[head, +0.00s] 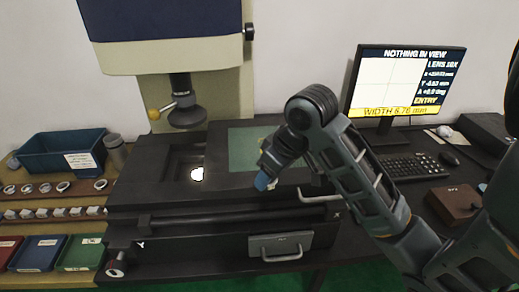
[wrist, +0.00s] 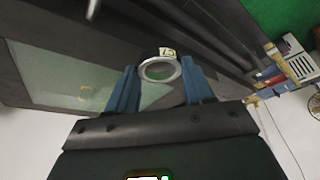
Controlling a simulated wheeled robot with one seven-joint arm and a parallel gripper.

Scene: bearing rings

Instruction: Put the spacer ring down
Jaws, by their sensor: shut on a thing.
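In the head view my gripper (head: 264,182) points down above the front right part of the dark measuring stage (head: 150,188). A green-grey plate (head: 243,150) lies on the stage behind the gripper. A bright lit spot (head: 197,174) shows left of it, below the lens.
The microscope head (head: 187,116) overhangs the stage. At left are a blue tray (head: 62,139), a row of several rings (head: 63,187), and red, blue and green bins (head: 40,252). The monitor (head: 405,85) reads "NOTHING IN VIEW". A keyboard (head: 400,167) and brown box (head: 452,203) stand right.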

